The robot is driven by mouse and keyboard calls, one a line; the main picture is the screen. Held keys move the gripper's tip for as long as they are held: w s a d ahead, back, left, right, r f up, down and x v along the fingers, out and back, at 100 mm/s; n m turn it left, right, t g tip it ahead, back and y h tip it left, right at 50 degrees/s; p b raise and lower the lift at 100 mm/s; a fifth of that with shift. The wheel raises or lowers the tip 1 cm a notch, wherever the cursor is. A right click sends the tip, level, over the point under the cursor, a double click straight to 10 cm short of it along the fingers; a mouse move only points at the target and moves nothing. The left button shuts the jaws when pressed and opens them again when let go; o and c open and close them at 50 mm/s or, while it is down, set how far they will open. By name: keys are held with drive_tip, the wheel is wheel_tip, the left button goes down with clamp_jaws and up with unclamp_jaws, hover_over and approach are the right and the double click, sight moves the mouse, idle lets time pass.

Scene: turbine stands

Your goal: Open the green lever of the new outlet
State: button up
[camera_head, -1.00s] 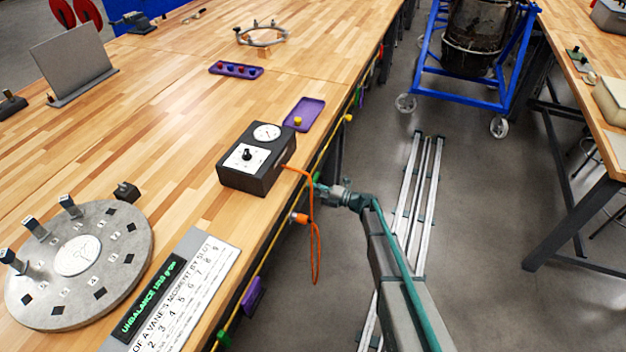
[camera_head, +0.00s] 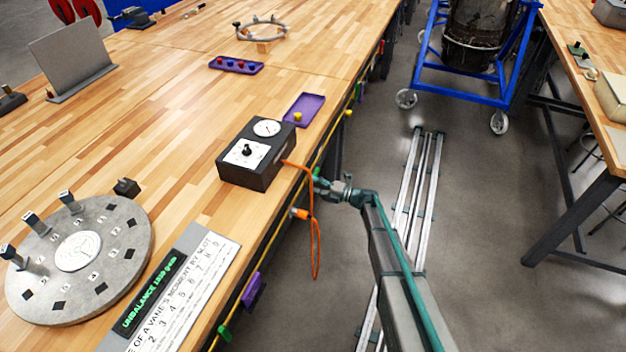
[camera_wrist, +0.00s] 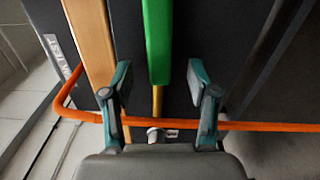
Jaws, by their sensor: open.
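A long green lever (camera_wrist: 158,40) hangs in the upper middle of the wrist view, with its lower end between my fingertips. My gripper (camera_wrist: 159,82) is open, one finger on each side of the lever, with gaps visible on both sides. A yellow pipe (camera_wrist: 157,100) and a small pale fitting (camera_wrist: 154,135) show below the lever. In the head view my gripper (camera_head: 323,186) is at the bench's front edge, beside the black gauge box (camera_head: 256,155). An orange hose (camera_head: 316,250) runs from the box and loops down by the gripper; it also crosses the wrist view (camera_wrist: 255,126).
A yellow pipe (camera_head: 275,245) runs along the bench edge, with a purple lever (camera_head: 253,290), a green piece (camera_head: 224,334) and an orange fitting (camera_head: 299,213). A purple tray (camera_head: 304,108) and a round slotted disc (camera_head: 115,270) are on the bench.

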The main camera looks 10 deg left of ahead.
drive_tip(key=v, duration=0.4)
drive_tip(key=shift+s+d, duration=0.1)
drive_tip(key=shift+d, duration=0.2)
idle(0.5)
